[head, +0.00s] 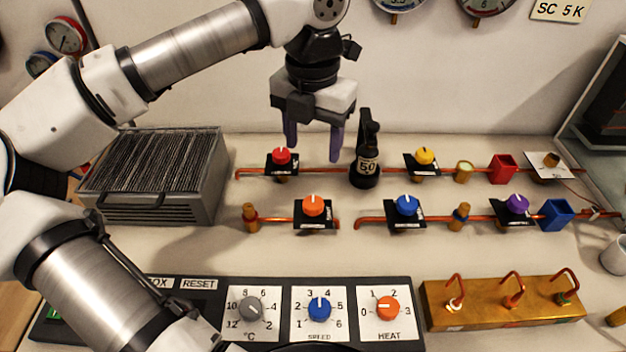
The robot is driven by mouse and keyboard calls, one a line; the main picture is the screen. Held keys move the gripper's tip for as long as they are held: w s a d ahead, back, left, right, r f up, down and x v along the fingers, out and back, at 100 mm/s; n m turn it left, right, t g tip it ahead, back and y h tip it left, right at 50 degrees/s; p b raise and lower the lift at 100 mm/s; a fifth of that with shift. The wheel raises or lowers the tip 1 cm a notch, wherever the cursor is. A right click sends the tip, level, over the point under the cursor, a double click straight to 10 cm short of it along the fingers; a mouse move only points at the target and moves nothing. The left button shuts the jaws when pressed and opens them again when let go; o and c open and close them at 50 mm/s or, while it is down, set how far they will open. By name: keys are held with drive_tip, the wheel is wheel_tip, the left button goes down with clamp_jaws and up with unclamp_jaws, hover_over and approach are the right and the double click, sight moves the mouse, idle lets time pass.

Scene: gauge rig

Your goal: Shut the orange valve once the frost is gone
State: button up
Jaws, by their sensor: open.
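The orange valve (313,206) is a round knob on a black plate on the front copper pipe, its white mark pointing away from me. My gripper (313,147) hangs above and behind it, fingers pointing down, open and empty, apart from the valve. A grey finned block (150,170) stands at the left, partly behind my arm. Its fins look dark grey with thin pale lines; I see no clear white frost on it, but fine frost would be hard to tell.
Red (281,156), yellow (425,156), blue (407,205) and purple (517,204) valves sit nearby. A black upright item marked 50 (367,160) stands just right of my gripper. The dial panel (275,325), with another orange knob marked HEAT (387,308), lies in front.

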sight(313, 202)
wheel_tip(313, 202, down, 13)
drive_tip(key=shift+s+f+p, duration=0.15)
drive_tip(key=shift+f+p, duration=0.05)
drive_tip(key=shift+p, duration=1)
drive_tip(key=c, duration=1)
